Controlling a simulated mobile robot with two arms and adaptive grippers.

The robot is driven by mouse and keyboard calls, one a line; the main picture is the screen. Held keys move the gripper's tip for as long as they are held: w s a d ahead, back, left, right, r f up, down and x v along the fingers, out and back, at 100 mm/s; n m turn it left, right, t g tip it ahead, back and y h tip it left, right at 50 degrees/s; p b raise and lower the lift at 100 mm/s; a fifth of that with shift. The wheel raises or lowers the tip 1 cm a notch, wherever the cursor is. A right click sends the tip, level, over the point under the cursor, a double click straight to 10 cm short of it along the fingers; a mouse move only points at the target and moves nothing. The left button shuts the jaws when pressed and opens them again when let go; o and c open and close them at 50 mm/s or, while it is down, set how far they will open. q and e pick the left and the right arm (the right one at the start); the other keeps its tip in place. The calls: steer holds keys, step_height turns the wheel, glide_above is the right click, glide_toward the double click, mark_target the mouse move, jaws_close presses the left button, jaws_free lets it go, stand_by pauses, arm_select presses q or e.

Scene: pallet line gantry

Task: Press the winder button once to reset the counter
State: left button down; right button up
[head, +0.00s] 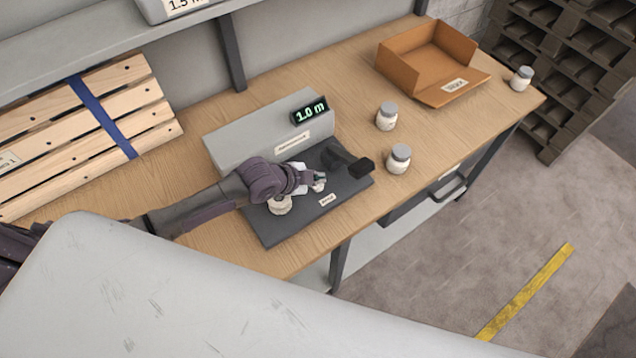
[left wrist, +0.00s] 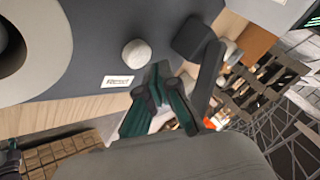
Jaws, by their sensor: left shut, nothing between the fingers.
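The winder is a grey box (head: 262,130) with a dark base plate (head: 283,231) on the wooden bench. Its lit display (head: 309,110) reads 1.0 m. In the left wrist view a round pale button (left wrist: 137,53) stands on the plate, beside a small white label (left wrist: 117,82). My left gripper (head: 320,180) is over the plate in the head view, shut and empty, and hides most of the button area there. In the left wrist view its fingertips (left wrist: 164,72) show just beside the button; I cannot tell their height above it. My right gripper is in neither view.
A dark block on an arm (head: 361,166) stands at the plate's right end. Two lidded jars (head: 387,116) (head: 399,158) stand further right. An open orange box (head: 420,62) and another jar (head: 521,78) are at the far end. Strapped wooden slats (head: 90,120) lie left.

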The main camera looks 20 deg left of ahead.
mark_target(316, 186)
arm_select(q)
steer(key=shift+f, duration=0.1)
stand_by(0.3)
steer(key=shift+f, duration=0.3)
steer(key=shift+f+b, duration=0.5)
steer(key=shift+f, duration=0.1)
stand_by(0.9)
steer(key=shift+r, duration=0.15)
steer(key=shift+r+p, duration=0.8)
steer(key=shift+p, duration=0.2)
step_height(316, 186, up, 5)
steer(key=p, duration=0.5)
steer(key=shift+r, duration=0.1)
